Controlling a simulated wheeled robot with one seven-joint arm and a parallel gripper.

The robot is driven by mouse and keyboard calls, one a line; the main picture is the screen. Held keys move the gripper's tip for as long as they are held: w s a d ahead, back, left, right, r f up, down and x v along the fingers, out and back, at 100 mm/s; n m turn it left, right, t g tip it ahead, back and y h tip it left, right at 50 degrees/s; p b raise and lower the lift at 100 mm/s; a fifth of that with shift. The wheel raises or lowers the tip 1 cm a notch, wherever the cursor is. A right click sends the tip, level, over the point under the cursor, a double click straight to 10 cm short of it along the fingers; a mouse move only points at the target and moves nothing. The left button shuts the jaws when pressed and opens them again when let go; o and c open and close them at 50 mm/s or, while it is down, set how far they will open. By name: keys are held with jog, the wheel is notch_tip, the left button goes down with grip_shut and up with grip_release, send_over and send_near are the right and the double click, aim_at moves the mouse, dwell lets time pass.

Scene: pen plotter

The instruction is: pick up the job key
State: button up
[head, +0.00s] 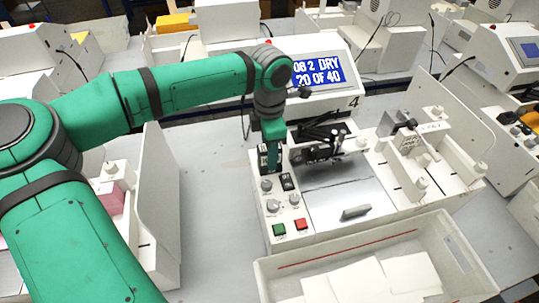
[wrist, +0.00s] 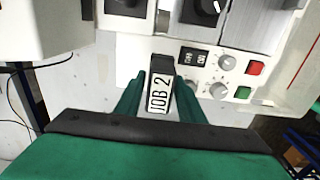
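In the head view my gripper (head: 272,150) points down at the back left corner of the white plotter console (head: 268,228). The dark key with its pale label (head: 264,157) shows there beside the fingers. The key's lower end is hidden.
Knobs (head: 272,205), a green button (head: 279,230) and a red button (head: 301,224) sit close by on the console. The plotter's black carriage (head: 322,152) and screen (head: 318,73) stand to the right and behind. A paper tray (head: 275,268) is in front. Grey table is clear to the left.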

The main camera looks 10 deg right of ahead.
jog(key=c, duration=0.6)
jog(key=shift+c, duration=0.2)
jog(key=shift+w+r, duration=0.1)
jog(key=shift+r, duration=0.35)
notch_tip(320, 180, up, 2)
jog(key=shift+w, duration=0.1)
jog(key=s+d+r, duration=1)
